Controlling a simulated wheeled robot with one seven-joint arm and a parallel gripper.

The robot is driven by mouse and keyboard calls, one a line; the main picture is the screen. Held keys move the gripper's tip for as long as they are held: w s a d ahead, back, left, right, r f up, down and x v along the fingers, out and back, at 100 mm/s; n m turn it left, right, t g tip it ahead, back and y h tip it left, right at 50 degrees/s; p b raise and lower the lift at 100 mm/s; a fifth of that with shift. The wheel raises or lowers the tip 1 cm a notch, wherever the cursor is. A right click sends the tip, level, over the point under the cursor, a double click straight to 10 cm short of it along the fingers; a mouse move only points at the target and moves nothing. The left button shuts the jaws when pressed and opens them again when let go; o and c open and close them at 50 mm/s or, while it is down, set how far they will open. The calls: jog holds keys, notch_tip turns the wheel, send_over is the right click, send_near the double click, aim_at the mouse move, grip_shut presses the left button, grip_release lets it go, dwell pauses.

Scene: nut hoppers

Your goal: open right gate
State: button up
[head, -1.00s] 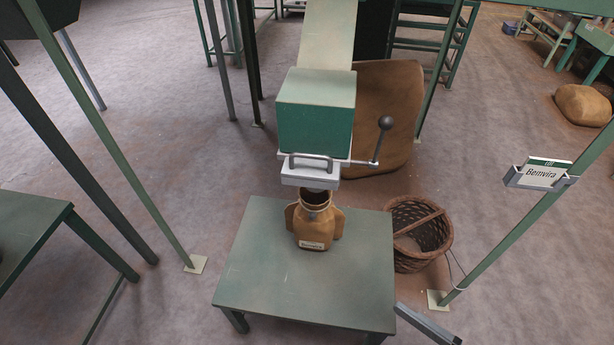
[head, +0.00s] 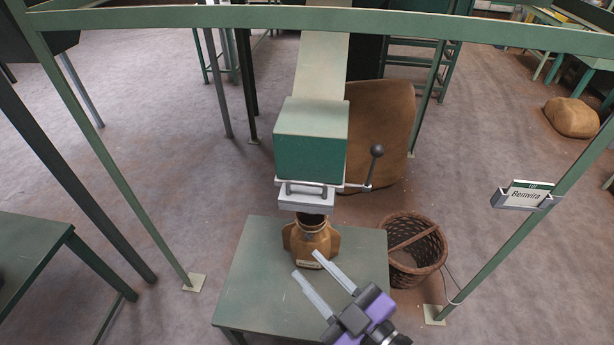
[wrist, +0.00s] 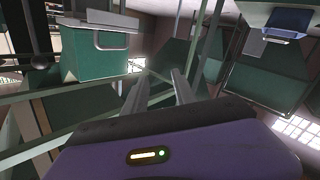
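The gate is on the green hopper box (head: 311,140) at the centre of the head view. It has a grey slide plate with a handle (head: 307,190) and a lever with a dark ball knob (head: 376,151) on its right. The box also shows at upper left in the wrist view (wrist: 98,52). A brown sack (head: 312,238) stands under the outlet, its mouth upward. My gripper (head: 306,265) is open and empty, its two grey fingers apart, in front of the sack and below the gate in the head view.
The sack stands on a green table (head: 250,270). A wicker basket (head: 415,262) is on the floor to its right. A green post with a "Benvira" card (head: 527,194) stands farther right. A green crossbeam (head: 420,25) spans the top of the head view.

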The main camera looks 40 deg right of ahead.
jog(key=w+d+r+n+g+h+p, duration=0.1)
jog(key=w+d+r+n+h, duration=0.15)
jog(key=w, duration=0.25)
jog(key=w+d+r+n+h+p, duration=0.1)
jog(key=w+d+n, duration=0.2)
jog(key=w+d, duration=0.15)
jog(key=n+g+h, duration=0.2)
jog(key=g+h, duration=0.1)
send_near(307, 185)
jog(key=w+d, duration=0.2)
jog(key=shift+a+f+p+x, duration=0.15)
jog(key=shift+p+x, duration=0.15)
jog(key=shift+x, duration=1.65)
jog(key=shift+a+f+p+x, duration=0.15)
jog(key=shift+p+x, duration=0.1)
jog(key=shift+x, duration=1.7)
jog(key=shift+w, duration=0.1)
grip_shut()
